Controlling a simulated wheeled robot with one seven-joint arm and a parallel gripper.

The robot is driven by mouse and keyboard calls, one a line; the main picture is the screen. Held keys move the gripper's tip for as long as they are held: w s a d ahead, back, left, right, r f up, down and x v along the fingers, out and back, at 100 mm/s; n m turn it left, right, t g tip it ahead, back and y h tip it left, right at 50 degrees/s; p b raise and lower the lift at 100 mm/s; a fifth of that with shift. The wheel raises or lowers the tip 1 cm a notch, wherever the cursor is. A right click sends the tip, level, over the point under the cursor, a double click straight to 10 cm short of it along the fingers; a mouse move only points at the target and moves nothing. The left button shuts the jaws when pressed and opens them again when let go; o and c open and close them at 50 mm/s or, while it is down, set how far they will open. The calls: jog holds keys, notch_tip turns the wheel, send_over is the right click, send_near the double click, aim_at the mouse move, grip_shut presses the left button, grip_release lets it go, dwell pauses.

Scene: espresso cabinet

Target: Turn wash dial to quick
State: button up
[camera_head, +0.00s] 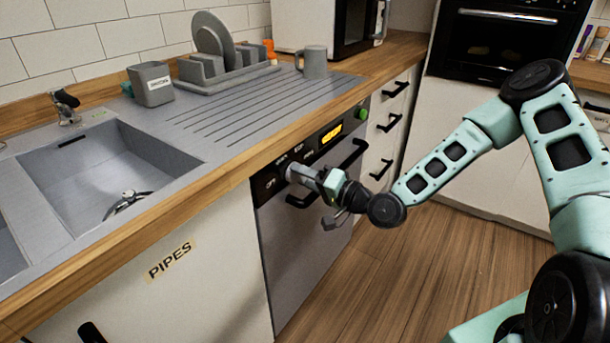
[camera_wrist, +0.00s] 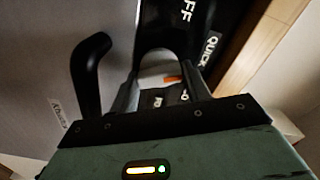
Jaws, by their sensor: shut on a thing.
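The wash dial (camera_wrist: 158,62) shows in the wrist view as a pale grey rounded knob between my gripper's fingers. An orange mark (camera_wrist: 173,79) on it lies nearly level across the picture. The label QUICK (camera_wrist: 211,50) is up and right of the dial, and OFF (camera_wrist: 186,18) is above it. Other labels are partly hidden by the fingers. I cannot tell exactly which label the mark lines up with. My gripper (camera_wrist: 163,75) is shut on the dial. In the head view my gripper (camera_head: 298,174) meets the dishwasher's black control panel (camera_head: 265,187), hiding most of the dial.
A black handle (camera_wrist: 88,72) stands out close left of my gripper in the wrist view. The dishwasher front (camera_head: 290,255) is below the panel. A lit display (camera_head: 331,134) and green button (camera_head: 362,114) are farther right. The wooden counter edge (camera_head: 225,178) overhangs above.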

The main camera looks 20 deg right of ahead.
dwell(0.3)
jog(key=o, duration=1)
jog(key=p+v, duration=0.2)
jog(key=v, duration=1.5)
jog(key=shift+s+d, duration=0.15)
